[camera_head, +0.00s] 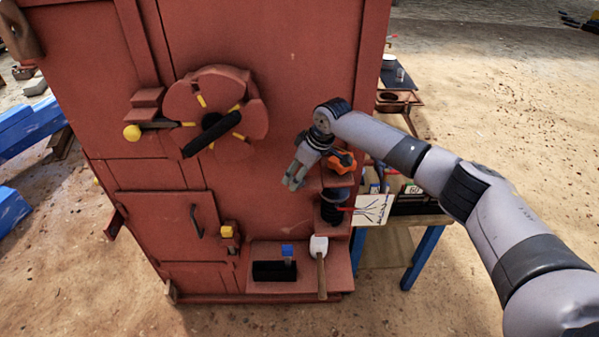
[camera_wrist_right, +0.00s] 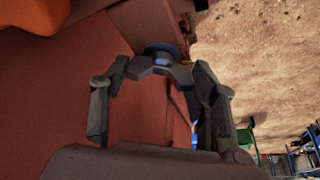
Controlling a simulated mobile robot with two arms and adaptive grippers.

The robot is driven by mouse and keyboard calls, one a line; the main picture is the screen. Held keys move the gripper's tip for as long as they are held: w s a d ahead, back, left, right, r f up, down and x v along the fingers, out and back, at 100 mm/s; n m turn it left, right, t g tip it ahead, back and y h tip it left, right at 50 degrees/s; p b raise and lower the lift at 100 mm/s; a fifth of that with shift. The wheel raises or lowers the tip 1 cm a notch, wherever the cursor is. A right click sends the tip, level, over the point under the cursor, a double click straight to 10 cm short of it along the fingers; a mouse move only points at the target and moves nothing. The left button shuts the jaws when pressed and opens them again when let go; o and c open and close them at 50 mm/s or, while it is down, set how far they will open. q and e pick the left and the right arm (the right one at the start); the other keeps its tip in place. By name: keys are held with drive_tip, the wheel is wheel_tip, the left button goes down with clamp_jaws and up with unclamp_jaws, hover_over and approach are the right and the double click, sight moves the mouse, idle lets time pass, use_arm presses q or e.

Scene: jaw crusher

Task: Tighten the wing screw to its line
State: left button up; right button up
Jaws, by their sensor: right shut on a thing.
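My right gripper (camera_head: 292,182) is in front of the red crusher's face, left of an orange part (camera_head: 341,160). In the right wrist view, the gripper (camera_wrist_right: 160,82) has its two fingers on either side of a dark grey winged piece, which looks like the wing screw (camera_wrist_right: 178,76). The gripper is shut on it. A dark round disc lies behind the wings, with a small pale spot in the middle. In the head view the screw is hidden behind the gripper. I cannot make out its line. My left gripper is not in view.
A red flywheel (camera_head: 178,102) with a black bar is at upper left. A dark spring (camera_head: 332,208) is below the orange part. A low red shelf (camera_head: 340,277) holds a black block and a pale-headed mallet (camera_head: 319,249). A blue-legged table (camera_head: 424,256) stands at right.

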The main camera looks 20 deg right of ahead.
drive_tip(key=shift+r+m+p, duration=0.2)
drive_tip(key=shift+m+p, duration=0.3)
drive_tip(key=shift+p, duration=0.35)
drive_tip(key=m+h+p, duration=0.1)
drive_tip(key=m+p, duration=0.3)
drive_tip(key=p, duration=0.1)
drive_tip(key=shift+s+a+r+t+h, duration=0.1)
drive_tip(key=shift+a+t+h, duration=0.1)
drive_tip(key=shift+t+h, duration=0.2)
drive_tip(key=shift+m+h+p, duration=0.3)
drive_tip(key=shift+m+p, duration=0.3)
drive_tip(key=shift+m, duration=0.3)
drive_tip(key=shift+a+m+h+p, duration=0.1)
drive_tip(key=shift+m+h+p, duration=0.3)
drive_tip(key=shift+m, duration=0.5)
drive_tip(key=shift+f+m+h, duration=0.25)
drive_tip(key=shift+m+h, duration=0.05)
drive_tip(key=shift+m, duration=0.7)
drive_tip(key=m+h, duration=0.1)
drive_tip(key=m, duration=0.2)
drive_tip(key=shift+a, duration=0.1)
drive_tip(key=shift+m+g+h, duration=0.5)
drive_tip(key=shift+m+h, duration=0.1)
drive_tip(key=shift+m, duration=1)
drive_tip(key=shift+w, duration=0.2)
